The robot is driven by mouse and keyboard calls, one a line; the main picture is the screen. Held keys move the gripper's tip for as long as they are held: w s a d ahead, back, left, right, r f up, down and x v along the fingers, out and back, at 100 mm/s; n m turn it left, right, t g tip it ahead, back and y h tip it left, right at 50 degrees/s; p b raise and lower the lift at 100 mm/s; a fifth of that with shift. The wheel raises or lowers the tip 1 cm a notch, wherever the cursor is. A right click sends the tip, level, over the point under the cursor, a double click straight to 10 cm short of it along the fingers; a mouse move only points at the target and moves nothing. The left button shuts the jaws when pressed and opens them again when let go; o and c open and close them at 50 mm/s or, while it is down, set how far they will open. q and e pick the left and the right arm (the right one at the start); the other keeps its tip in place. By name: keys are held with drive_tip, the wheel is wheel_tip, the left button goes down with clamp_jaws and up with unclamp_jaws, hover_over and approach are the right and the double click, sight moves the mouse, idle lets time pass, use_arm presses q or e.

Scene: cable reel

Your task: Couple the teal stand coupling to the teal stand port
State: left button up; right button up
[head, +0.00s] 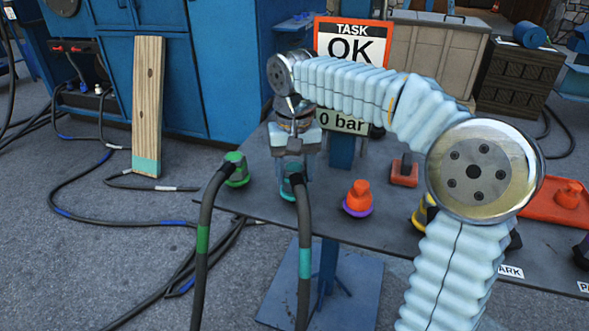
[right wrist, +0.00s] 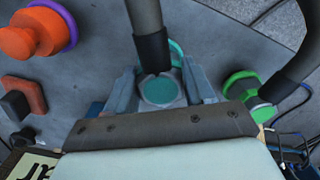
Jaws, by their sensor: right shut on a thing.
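The teal stand coupling (head: 291,183) is on the end of a dark hose with a teal band, at the stand table's front edge in the head view. My right gripper (head: 294,152) points down over it and is shut on it. In the right wrist view, the coupling's teal round face (right wrist: 158,89) lies between the two fingers. A teal ring (right wrist: 178,52) shows partly behind the hose end; it may be the teal stand port. The port is mostly hidden, and I cannot tell whether the coupling is seated on it. My left gripper is not in view.
A green coupling (head: 237,169) with its own hose stands close to the left. An orange cap on a purple ring (head: 358,198) stands to the right. A "TASK OK" sign (head: 352,42) and a "0 bar" display (head: 342,121) are behind. A wooden plank (head: 148,105) leans on the blue cabinet.

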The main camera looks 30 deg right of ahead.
drive_tip(key=shift+f, duration=0.2)
drive_tip(key=o, duration=1.2)
drive_tip(key=shift+o, duration=0.2)
wheel_tip(320, 180, up, 14)
drive_tip(key=p, duration=0.4)
